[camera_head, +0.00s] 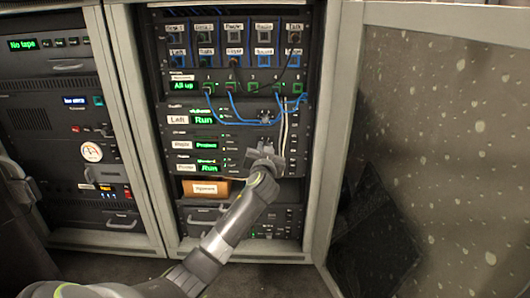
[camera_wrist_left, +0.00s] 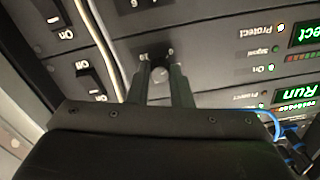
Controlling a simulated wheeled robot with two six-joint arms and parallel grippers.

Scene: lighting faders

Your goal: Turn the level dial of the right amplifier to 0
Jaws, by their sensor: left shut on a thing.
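The right amplifier (camera_head: 182,145), labelled "Right", is the middle one of three stacked units in the rack. Its green display (camera_head: 206,144) seems to read "Protect". My left gripper (camera_head: 265,151) reaches its front panel right of the display and hides the level dial in the head view. My right gripper is not in view.
The left amplifier (camera_head: 177,120), with "Run" on its display, sits just above. On/off switches (camera_wrist_left: 94,84) are close by. A speckled panel (camera_head: 440,150) stands at right.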

